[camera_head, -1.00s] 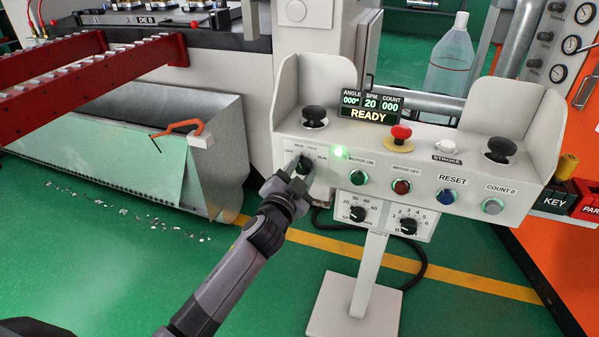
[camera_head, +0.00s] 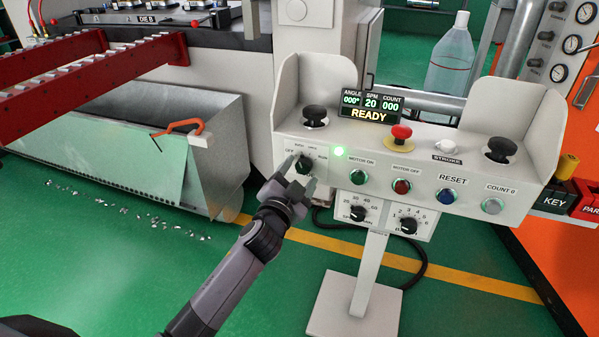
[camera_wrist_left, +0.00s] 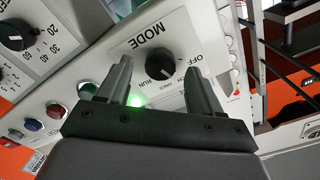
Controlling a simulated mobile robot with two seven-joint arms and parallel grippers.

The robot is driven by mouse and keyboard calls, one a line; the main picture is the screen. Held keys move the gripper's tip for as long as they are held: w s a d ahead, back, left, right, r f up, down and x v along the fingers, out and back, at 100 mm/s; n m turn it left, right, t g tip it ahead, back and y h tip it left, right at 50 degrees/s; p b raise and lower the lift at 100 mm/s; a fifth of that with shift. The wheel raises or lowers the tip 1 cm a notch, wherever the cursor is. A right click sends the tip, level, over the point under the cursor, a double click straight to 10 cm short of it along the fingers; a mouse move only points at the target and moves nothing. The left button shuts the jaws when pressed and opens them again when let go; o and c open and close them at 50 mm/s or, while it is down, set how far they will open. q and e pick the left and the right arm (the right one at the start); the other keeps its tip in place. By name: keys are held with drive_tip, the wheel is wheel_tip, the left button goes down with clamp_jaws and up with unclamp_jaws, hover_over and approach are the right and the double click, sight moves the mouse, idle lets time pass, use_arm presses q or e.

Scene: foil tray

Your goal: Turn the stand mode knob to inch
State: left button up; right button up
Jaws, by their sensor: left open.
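The stand mode knob (camera_head: 304,164) is a black round knob at the left of the pale control stand's front face. It also shows in the left wrist view (camera_wrist_left: 160,64), under the word MODE, with OFF and RUN labels around it. Its pale mark seems to face the small labels between OFF and RUN; I cannot tell which one. My left gripper (camera_head: 299,177) is open just in front of the knob and a little below it. In the left wrist view its two fingers (camera_wrist_left: 160,88) stand apart, with the knob beyond the gap, not gripped. My right gripper is not in view.
The control stand (camera_head: 450,205) carries a green-lit lamp (camera_head: 339,152), several push buttons, a red emergency button (camera_head: 401,133) and two lower dials. Its display (camera_head: 370,106) reads READY. A metal scrap bin (camera_head: 215,140) stands to the left. Green floor is free in front.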

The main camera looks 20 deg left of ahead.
use_arm(q)
drive_tip(key=shift+s+a+p, duration=0.1)
drive_tip(key=shift+s+p, duration=0.2)
drive_tip(key=shift+s, duration=2.65)
drive_tip(key=s+f+n+g+h, duration=0.1)
drive_tip(key=s+f+n+g, duration=0.25)
drive_tip(key=s+f, duration=0.75)
drive_tip(key=s+f+n+g+h, duration=0.1)
drive_tip(key=s+f+n+g, duration=0.35)
drive_tip(key=s, duration=1.05)
wheel_tip(320, 180, up, 10)
drive_tip(key=a+m+p, duration=0.1)
drive_tip(key=m+p, duration=0.1)
drive_tip(key=p, duration=1.2)
drive_tip(key=shift+w+a+f, duration=0.2)
drive_tip(key=shift+a, duration=0.2)
drive_tip(key=shift+f, duration=0.1)
